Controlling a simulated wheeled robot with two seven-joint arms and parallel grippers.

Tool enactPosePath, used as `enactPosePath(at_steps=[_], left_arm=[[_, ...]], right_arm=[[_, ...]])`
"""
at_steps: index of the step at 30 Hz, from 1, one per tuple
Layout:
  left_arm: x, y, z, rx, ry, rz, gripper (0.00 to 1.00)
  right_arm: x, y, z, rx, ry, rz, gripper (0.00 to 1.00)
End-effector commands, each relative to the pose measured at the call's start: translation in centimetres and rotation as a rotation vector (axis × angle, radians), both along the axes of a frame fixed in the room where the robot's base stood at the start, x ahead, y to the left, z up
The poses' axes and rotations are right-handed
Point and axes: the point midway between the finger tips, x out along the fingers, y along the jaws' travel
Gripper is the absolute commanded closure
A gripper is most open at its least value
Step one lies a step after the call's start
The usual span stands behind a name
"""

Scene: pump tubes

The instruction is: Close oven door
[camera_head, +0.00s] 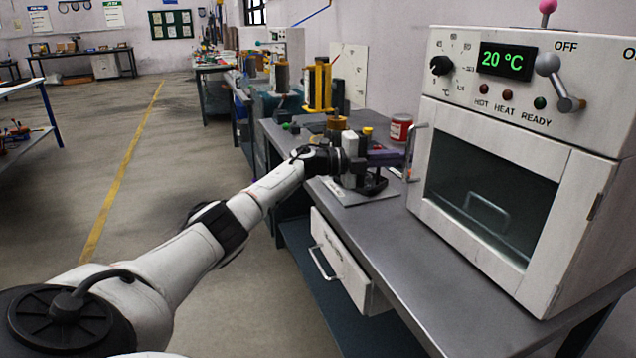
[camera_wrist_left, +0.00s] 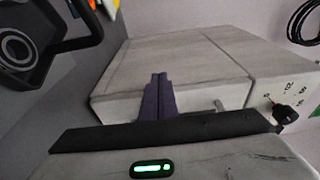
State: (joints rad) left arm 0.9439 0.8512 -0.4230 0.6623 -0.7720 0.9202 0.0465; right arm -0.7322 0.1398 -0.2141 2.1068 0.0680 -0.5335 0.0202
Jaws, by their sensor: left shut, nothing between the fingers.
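The white oven (camera_head: 590,140) stands on the grey workbench at the right. Its door (camera_head: 485,195), with a dark glass window, looks flush with the front or nearly so; a small gap cannot be ruled out. The fingers (camera_wrist_left: 158,82) are shut together and empty in the wrist view. Contact with the door cannot be told. My right gripper is out of view.
A drawer (camera_head: 340,262) stands partly open below the workbench (camera_head: 385,232). A red can (camera_head: 401,127) and a yellow-framed device (camera_head: 318,88) stand behind my left gripper. The bench top in front of the oven is clear.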

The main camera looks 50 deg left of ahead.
Motion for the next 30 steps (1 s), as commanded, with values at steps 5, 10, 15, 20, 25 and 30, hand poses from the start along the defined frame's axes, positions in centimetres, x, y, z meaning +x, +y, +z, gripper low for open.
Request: enactPosePath(at_steps=[5,10,15,20,25,30], left_arm=[[-2.3,1.2,0.0,0.005,0.004,0.001,1.0],[-5.2,2.7,-0.2,0.004,0.006,0.002,1.0],[-7.4,3.9,-0.2,0.001,0.005,0.002,1.0],[-8.5,4.4,0.0,0.001,0.003,0.001,1.0],[-8.8,4.5,0.0,0.0,0.001,0.0,1.0],[-8.8,4.5,0.0,0.0,0.001,0.0,1.0]], right_arm=[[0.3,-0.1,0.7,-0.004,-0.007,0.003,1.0],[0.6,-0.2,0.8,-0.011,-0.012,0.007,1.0],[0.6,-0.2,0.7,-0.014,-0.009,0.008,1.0],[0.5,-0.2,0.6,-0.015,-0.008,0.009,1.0],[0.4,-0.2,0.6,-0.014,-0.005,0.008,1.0],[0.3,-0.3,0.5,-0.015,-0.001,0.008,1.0]])
